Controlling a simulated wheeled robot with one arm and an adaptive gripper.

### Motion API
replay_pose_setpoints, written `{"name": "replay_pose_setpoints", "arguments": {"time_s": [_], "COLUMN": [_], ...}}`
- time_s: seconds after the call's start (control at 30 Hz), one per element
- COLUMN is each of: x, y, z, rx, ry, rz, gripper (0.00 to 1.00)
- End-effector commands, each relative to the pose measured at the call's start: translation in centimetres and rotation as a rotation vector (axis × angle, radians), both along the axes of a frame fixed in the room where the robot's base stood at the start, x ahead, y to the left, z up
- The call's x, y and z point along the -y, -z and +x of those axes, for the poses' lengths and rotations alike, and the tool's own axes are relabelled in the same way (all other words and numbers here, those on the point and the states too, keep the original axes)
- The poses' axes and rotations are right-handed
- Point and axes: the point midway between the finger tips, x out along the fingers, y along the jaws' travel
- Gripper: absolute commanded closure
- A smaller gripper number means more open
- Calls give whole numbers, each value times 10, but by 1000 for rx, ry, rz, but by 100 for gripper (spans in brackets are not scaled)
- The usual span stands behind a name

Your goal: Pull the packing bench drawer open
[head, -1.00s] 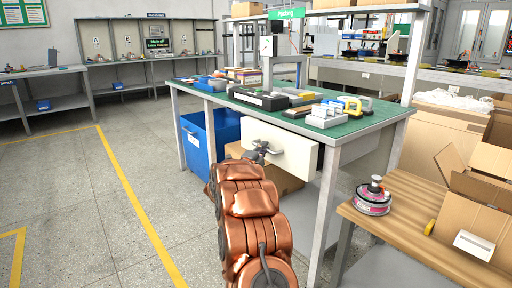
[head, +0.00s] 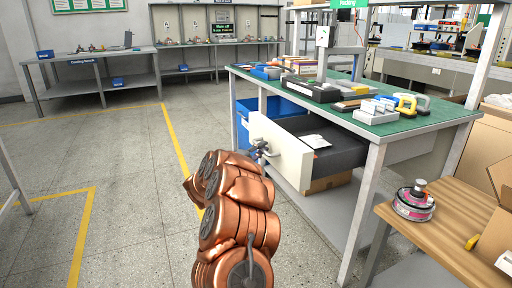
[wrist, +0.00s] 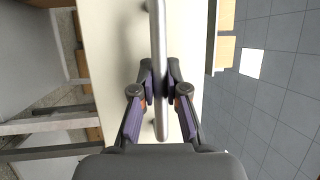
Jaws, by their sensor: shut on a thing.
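The packing bench (head: 400,127) has a green top and grey legs. Its drawer, with a cream front (head: 281,153), stands pulled out, and its dark inside (head: 335,150) shows with a white item in it. My gripper (head: 260,147) is at the drawer front in the head view, at the end of my copper-coloured arm. In the wrist view my gripper (wrist: 160,88) is shut on the drawer's grey bar handle (wrist: 158,45), with a finger on each side of it. The cream drawer front (wrist: 110,40) lies behind the handle.
A blue bin (head: 258,112) stands under the bench behind the drawer. A cardboard box (head: 325,183) lies beneath the drawer. A wooden table (head: 440,235) with a hub motor (head: 413,203) is at the right. The floor (head: 135,200) to the left is clear.

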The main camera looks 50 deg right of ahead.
Motion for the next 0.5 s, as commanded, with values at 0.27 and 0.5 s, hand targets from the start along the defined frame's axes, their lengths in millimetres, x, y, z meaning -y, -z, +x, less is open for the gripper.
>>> {"name": "replay_pose_setpoints", "arguments": {"time_s": [0.27,0.5], "x": [0,0], "y": [2,2], "z": [-5,-4], "rx": [0,0], "ry": [15,13], "rz": [2,2], "gripper": [100,83]}}
